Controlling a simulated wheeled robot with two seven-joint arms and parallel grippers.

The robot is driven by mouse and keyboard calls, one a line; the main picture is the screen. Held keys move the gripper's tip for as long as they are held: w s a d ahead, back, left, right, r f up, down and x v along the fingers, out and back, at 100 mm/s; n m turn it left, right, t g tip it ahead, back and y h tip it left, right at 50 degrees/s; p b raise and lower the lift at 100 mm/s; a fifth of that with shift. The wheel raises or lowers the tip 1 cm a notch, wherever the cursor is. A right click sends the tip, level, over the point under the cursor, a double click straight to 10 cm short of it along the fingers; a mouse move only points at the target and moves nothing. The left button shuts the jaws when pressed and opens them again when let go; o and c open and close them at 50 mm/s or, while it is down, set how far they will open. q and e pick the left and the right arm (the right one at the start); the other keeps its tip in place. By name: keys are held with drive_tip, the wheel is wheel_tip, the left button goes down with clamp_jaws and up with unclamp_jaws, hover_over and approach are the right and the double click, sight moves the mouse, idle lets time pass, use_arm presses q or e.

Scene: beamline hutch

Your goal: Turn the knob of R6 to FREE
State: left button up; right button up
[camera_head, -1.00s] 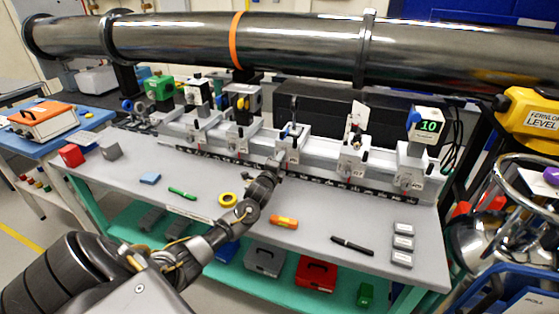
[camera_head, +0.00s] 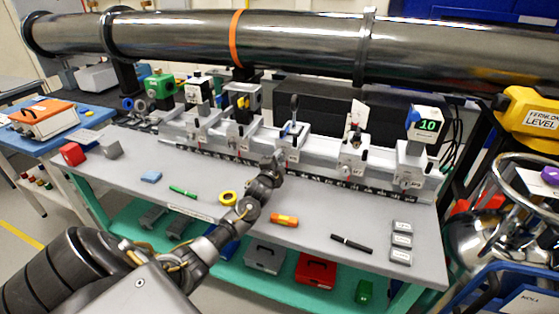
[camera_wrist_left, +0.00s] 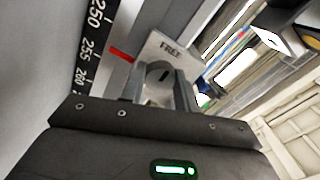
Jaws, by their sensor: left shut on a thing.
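The carrier at my left gripper (camera_head: 280,158), taken to be R6 (camera_head: 292,140), stands on the long rail with a dark upright post on top. Its own tag is hidden or too small to read. In the left wrist view, a round grey knob (camera_wrist_left: 156,76) with a dark slot sits on a pale plate (camera_wrist_left: 185,54) printed FREE. A red pointer (camera_wrist_left: 121,54) sticks out beside the plate. My left gripper (camera_wrist_left: 158,92) is shut on the knob, one finger on each side. The fingers hide part of the knob. My right gripper is not in view.
A large dark pipe (camera_head: 300,42) runs above. On the grey bench lie yellow tape (camera_head: 228,198), an orange-yellow tool (camera_head: 284,220) and a black pen (camera_head: 351,244).

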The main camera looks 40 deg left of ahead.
use_arm(q)
drive_tip(key=o, duration=1)
drive_tip(key=shift+s+d+f, duration=0.15)
drive_tip(key=shift+s+d, duration=0.05)
drive_tip(key=shift+s, duration=0.35)
drive_tip(key=b+v, duration=0.1)
drive_tip(key=v, duration=0.8)
drive_tip(key=shift+s+d, duration=0.15)
drive_tip(key=shift+s, duration=0.2)
drive_tip(key=shift+d, duration=0.1)
